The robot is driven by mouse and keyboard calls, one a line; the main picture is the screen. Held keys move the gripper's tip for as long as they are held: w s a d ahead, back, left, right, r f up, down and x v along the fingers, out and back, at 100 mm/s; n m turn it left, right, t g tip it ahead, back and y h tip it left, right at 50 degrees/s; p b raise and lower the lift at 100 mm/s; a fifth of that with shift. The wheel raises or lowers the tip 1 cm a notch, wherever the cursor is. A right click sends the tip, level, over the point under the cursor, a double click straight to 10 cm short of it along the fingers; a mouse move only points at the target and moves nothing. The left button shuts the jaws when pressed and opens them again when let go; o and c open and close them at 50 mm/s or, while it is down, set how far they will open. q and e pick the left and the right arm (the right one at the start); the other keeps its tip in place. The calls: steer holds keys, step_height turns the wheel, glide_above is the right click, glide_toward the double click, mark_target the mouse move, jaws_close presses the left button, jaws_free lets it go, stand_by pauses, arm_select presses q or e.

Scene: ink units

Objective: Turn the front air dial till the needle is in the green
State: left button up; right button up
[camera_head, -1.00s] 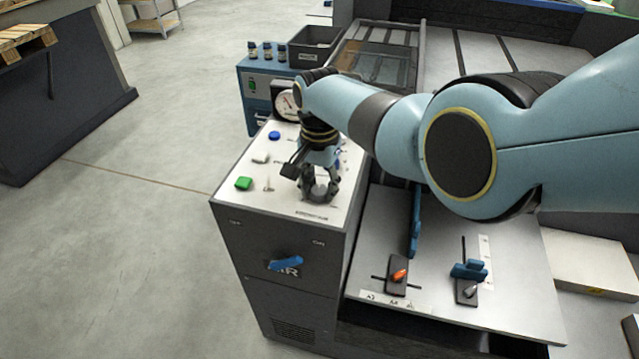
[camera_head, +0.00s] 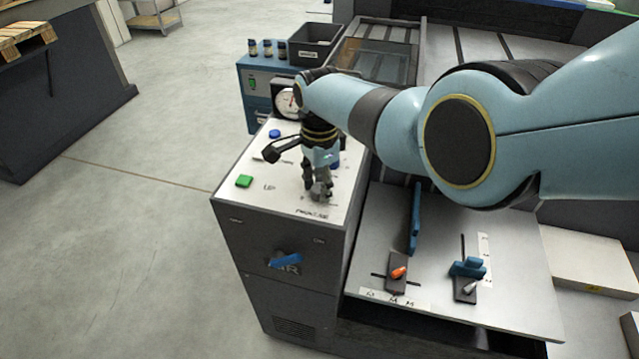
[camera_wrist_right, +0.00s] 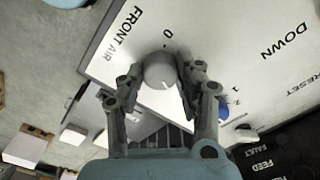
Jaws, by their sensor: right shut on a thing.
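The front air dial is a round grey knob (camera_wrist_right: 160,70) beside the "FRONT AIR" lettering in the right wrist view. A white pointer mark shows on it. My right gripper (camera_wrist_right: 161,92) has one finger on each side of the knob and is shut on it. In the head view my right gripper (camera_head: 319,196) points down at the front of the white console top (camera_head: 283,199) and mostly hides the dial. The round gauge (camera_head: 286,100) stands at the back of the console, partly behind my arm. Its needle is too small to read against any green. My left gripper is out of view.
A green button (camera_head: 244,181) and a blue button (camera_head: 274,133) sit left of the gripper. A blue handle (camera_head: 286,260) is on the console's front. A lower panel (camera_head: 440,290) with sliders lies to the right. Open floor is at the left.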

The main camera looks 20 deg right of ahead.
mark_target(319, 188)
stand_by(0.4)
steer(key=o, duration=1.1)
steer(key=shift+o, duration=0.2)
step_height(319, 188, up, 12)
stand_by(1.6)
